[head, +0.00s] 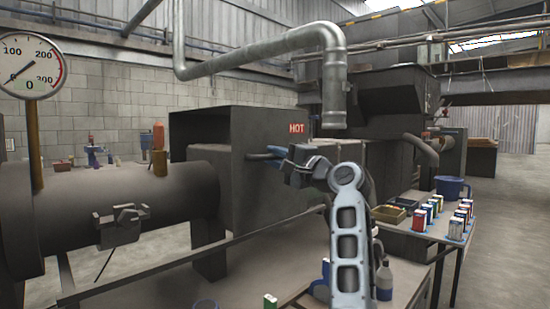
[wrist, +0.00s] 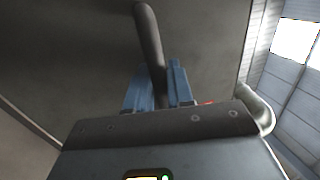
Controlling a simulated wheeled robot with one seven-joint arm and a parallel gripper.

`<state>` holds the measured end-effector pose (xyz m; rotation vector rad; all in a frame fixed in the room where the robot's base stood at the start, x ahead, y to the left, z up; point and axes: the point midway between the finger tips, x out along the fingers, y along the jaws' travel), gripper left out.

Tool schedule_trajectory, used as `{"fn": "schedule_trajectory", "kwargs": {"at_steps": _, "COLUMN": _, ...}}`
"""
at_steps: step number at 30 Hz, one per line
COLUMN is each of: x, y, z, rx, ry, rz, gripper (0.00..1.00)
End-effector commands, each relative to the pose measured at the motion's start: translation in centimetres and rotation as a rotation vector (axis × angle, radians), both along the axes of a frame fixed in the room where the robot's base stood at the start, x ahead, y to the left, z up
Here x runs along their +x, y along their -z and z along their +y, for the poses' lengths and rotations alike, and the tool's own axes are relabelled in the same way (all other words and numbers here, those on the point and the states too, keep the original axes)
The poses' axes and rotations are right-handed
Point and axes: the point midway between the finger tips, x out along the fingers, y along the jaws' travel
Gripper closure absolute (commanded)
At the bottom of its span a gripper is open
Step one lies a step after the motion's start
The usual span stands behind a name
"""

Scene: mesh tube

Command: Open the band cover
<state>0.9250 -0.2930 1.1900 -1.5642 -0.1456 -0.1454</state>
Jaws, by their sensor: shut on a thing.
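The band cover (head: 250,185) is the large dark grey boxy housing around the right end of the thick barrel. A red HOT label shows beside its upper right edge. In the wrist view its dark flat surface (wrist: 205,45) fills most of the background. A dark rod-like handle (wrist: 148,35) stands out from it. My gripper (head: 262,155) reaches in from the right, its blue fingers against the housing side. In the wrist view my gripper (wrist: 157,88) has a finger on either side of the handle and is shut on it. The handle's lower end is hidden by the gripper.
The barrel (head: 120,205) with a clamp (head: 122,226) runs left, past a round gauge (head: 30,65). A silver pipe (head: 260,50) hangs above the housing. Open floor lies at far right.

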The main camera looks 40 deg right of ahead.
Motion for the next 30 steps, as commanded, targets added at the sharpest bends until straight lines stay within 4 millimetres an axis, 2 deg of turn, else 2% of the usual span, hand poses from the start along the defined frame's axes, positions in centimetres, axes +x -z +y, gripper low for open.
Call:
{"fn": "schedule_trajectory", "kwargs": {"at_steps": 1, "x": 0.0, "y": 0.1, "z": -0.1, "rx": 0.001, "ry": 0.003, "rz": 0.002, "gripper": 0.76}}
{"fn": "schedule_trajectory", "kwargs": {"at_steps": 6, "x": 0.0, "y": 0.1, "z": -0.1, "rx": 0.0, "ry": 0.002, "rz": 0.001, "gripper": 0.62}}
{"fn": "schedule_trajectory", "kwargs": {"at_steps": 14, "x": -0.2, "y": 0.1, "z": 0.0, "rx": 0.0, "ry": 0.001, "rz": 0.001, "gripper": 0.62}}
{"fn": "schedule_trajectory", "kwargs": {"at_steps": 17, "x": -1.2, "y": 0.3, "z": -0.1, "rx": 0.0, "ry": 0.003, "rz": 0.0, "gripper": 0.62}}
{"fn": "schedule_trajectory", "kwargs": {"at_steps": 27, "x": -6.3, "y": 1.3, "z": -0.1, "rx": 0.001, "ry": 0.003, "rz": 0.001, "gripper": 0.62}}
{"fn": "schedule_trajectory", "kwargs": {"at_steps": 30, "x": -7.2, "y": 1.5, "z": -0.1, "rx": 0.001, "ry": 0.003, "rz": 0.001, "gripper": 0.62}}
